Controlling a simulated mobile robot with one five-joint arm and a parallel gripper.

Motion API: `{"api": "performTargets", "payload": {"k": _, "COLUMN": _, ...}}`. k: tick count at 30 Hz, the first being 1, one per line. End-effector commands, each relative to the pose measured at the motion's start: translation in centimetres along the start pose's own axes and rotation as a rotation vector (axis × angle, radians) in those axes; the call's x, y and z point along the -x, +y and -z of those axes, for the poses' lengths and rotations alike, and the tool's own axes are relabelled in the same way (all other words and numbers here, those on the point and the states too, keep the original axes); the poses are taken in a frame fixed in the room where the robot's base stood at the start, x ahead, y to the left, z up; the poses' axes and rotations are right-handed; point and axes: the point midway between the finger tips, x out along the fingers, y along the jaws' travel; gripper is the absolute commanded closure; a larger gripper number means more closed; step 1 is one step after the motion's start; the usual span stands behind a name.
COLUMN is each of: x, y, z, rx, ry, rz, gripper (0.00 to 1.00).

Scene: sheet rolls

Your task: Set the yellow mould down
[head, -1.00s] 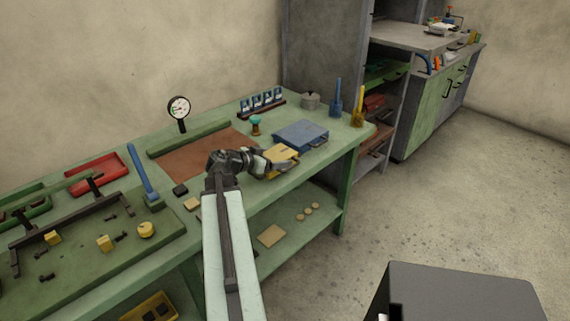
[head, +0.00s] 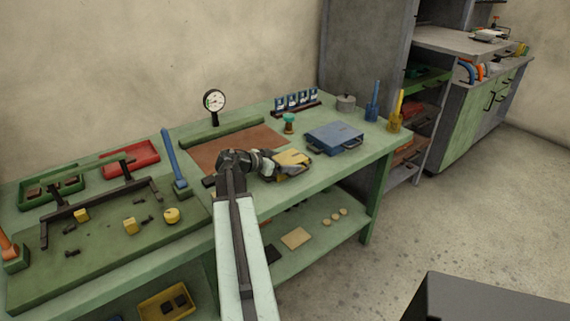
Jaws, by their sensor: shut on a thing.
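The yellow mould (head: 292,159) is a flat block at the end of my arm, over the green bench near its front edge. My gripper (head: 277,164) is shut on it from the left side. From this view I cannot tell whether the mould touches the bench top or hangs just above it. A blue mould (head: 335,138) with dark handles lies on the bench to its right and slightly behind.
A brown mat (head: 215,153) lies left behind the mould, with a dial gauge (head: 214,102) behind it. A green-topped stamp (head: 289,122) stands behind the mould. Blue (head: 373,102) and yellow (head: 395,112) upright-handled tools stand at the right end. Bench surface between mat and blue mould is partly clear.

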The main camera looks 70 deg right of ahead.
Motion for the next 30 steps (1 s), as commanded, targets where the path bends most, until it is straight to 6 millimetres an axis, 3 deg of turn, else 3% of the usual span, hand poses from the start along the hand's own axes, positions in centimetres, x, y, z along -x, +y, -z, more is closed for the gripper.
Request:
{"api": "performTargets", "payload": {"k": 8, "x": -0.1, "y": 0.0, "z": 0.0, "rx": 0.002, "ry": 0.003, "rz": -0.001, "gripper": 0.91}}
{"api": "performTargets", "payload": {"k": 9, "x": -0.1, "y": 0.0, "z": -0.1, "rx": 0.0, "ry": -0.001, "rz": -0.001, "gripper": 0.13}}
{"api": "performTargets", "payload": {"k": 11, "x": -0.1, "y": 0.0, "z": 0.0, "rx": 0.0, "ry": -0.001, "rz": -0.001, "gripper": 0.0}}
{"api": "performTargets", "payload": {"k": 20, "x": 0.3, "y": 0.1, "z": 0.4, "rx": 0.0, "ry": -0.001, "rz": 0.0, "gripper": 0.0}}
{"api": "performTargets", "payload": {"k": 30, "x": 8.2, "y": 0.1, "z": 0.7, "rx": 0.001, "ry": 0.0, "rz": 0.002, "gripper": 0.0}}
